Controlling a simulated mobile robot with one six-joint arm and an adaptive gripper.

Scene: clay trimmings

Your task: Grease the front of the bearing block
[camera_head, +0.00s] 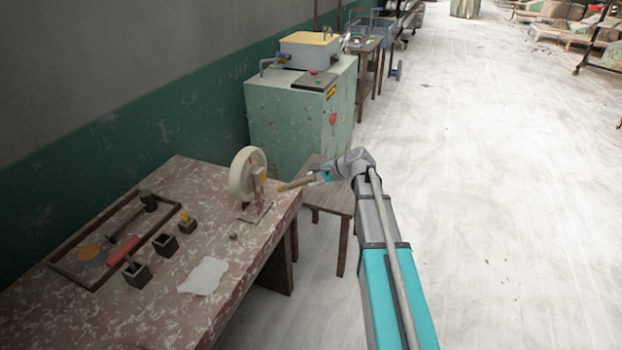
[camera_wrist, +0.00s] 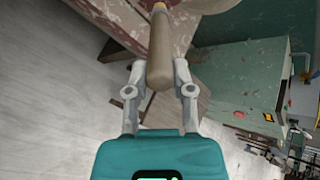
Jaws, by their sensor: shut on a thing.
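My gripper (camera_head: 319,177) is shut on a brush-like tool (camera_head: 296,184) with a tan handle and a yellowish tip. In the wrist view the handle (camera_wrist: 160,50) sits between both fingers, and the tip points away from me. In the head view the tip is just right of the cream wheel (camera_head: 242,176) on the table. A reddish upright part (camera_head: 259,188), seemingly the bearing block, stands at the wheel's right side on a small base plate (camera_head: 255,212). The tip looks close to it; I cannot tell whether they touch.
The speckled table (camera_head: 150,320) bears a wooden frame (camera_head: 75,283), several small dark pots (camera_head: 137,273), a red item (camera_head: 123,251) and a white cloth (camera_head: 204,276). A wooden stool (camera_head: 333,200) and a green cabinet (camera_head: 290,115) stand behind.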

